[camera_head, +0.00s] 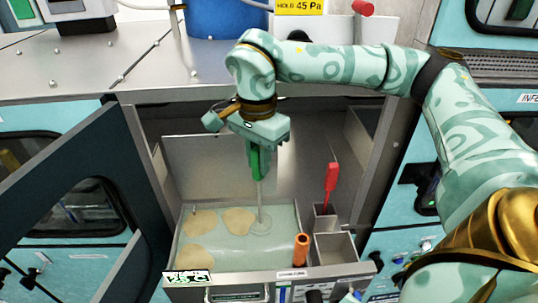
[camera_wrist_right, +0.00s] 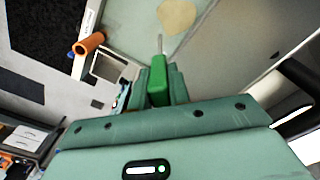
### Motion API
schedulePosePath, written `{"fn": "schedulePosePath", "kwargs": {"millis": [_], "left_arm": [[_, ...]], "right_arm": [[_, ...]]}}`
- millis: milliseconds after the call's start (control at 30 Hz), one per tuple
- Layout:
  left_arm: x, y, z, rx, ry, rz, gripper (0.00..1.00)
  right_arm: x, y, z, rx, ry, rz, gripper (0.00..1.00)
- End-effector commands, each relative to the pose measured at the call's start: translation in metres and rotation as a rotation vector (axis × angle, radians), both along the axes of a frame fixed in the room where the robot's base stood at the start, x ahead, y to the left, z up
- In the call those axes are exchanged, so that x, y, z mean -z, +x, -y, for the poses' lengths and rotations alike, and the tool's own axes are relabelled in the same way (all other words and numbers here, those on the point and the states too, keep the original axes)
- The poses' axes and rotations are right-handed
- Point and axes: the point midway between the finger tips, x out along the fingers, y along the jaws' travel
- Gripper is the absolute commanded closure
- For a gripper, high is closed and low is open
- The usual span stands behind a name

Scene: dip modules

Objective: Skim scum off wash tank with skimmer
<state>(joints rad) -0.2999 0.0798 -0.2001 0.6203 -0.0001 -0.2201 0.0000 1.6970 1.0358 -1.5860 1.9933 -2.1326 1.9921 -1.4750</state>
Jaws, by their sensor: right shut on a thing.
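My right gripper (camera_head: 258,148) is shut on the green handle of the skimmer (camera_head: 261,222), which hangs down upright. Its pale round head is over or in the liquid of the wash tank (camera_head: 278,254); I cannot tell how deep. Three tan scum patches lie on the liquid: one (camera_head: 237,221) just left of the skimmer head, one (camera_head: 199,222) further left, one (camera_head: 194,258) at the front left. In the right wrist view the green handle (camera_wrist_right: 157,88) sits between the fingers, with a scum patch (camera_wrist_right: 177,16) beyond. My left gripper is not in view.
Right of the tank are two square metal bins: a back one (camera_head: 325,222) holding a red-handled tool (camera_head: 331,184), and a front one (camera_head: 336,248). An orange cylinder (camera_head: 301,248) stands at the tank's front right. An open dark door (camera_head: 70,165) stands left; cabinet walls enclose the tank.

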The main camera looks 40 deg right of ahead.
Motion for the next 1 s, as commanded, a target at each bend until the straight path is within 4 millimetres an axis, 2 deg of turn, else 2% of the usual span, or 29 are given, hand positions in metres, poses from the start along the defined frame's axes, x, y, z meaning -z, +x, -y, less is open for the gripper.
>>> {"fn": "schedulePosePath", "kwargs": {"millis": [633, 1000], "left_arm": [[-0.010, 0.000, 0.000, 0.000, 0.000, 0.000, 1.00], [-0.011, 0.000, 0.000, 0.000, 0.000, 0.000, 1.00]], "right_arm": [[-0.001, 0.026, -0.039, -0.001, 0.000, 0.000, 1.00], [0.000, 0.029, -0.044, 0.000, 0.000, 0.000, 1.00]]}}
